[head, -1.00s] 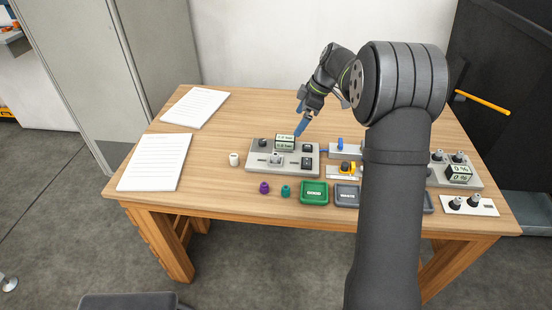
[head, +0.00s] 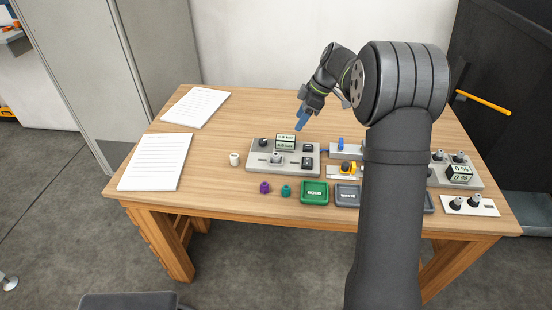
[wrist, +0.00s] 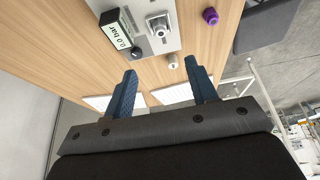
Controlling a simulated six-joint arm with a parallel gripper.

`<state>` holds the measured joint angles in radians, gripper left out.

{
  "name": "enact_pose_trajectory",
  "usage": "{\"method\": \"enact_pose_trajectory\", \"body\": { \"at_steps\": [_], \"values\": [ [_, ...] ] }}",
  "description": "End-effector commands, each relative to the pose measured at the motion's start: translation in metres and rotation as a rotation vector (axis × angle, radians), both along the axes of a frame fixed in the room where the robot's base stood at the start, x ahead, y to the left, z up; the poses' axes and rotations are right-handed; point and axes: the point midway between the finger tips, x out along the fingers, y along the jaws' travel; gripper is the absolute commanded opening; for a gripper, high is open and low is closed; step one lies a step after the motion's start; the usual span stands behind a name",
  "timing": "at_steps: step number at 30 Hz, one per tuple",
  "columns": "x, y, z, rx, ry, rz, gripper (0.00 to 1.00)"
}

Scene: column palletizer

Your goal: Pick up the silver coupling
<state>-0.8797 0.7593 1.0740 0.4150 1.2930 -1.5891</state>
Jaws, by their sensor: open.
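A silver coupling (head: 276,157) sits upright on the grey panel (head: 254,168) with a pressure display. In the wrist view the silver coupling (wrist: 159,27) is near the top, beyond the fingertips. My gripper (head: 300,122) is above and behind the panel, apart from the coupling. Its two blue fingers are spread in the wrist view (wrist: 163,80), with nothing between them.
An off-white cap (head: 234,159) stands left of the panel. Purple (head: 264,188) and teal (head: 286,190) pieces stand in front, beside a green tray (head: 314,199). Paper sheets (head: 155,163) lie at left. My arm hides part of the right side.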

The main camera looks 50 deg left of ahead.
Motion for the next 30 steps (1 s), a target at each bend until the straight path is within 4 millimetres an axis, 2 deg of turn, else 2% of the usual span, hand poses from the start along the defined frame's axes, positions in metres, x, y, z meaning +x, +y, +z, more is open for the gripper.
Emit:
{"method": "enact_pose_trajectory", "body": {
  "at_steps": [7, 15, 21, 26, 30],
  "values": [
    [-0.009, 0.008, 0.001, -0.062, -0.002, -0.071, 0.52],
    [-0.038, 0.036, 0.009, -0.273, -0.06, -0.411, 0.52],
    [-0.054, 0.051, 0.017, -0.356, -0.124, -0.658, 0.52],
    [-0.059, 0.057, 0.021, -0.377, -0.152, -0.762, 0.52],
    [-0.06, 0.057, 0.011, -0.383, -0.157, -0.787, 0.52]
  ]
}}
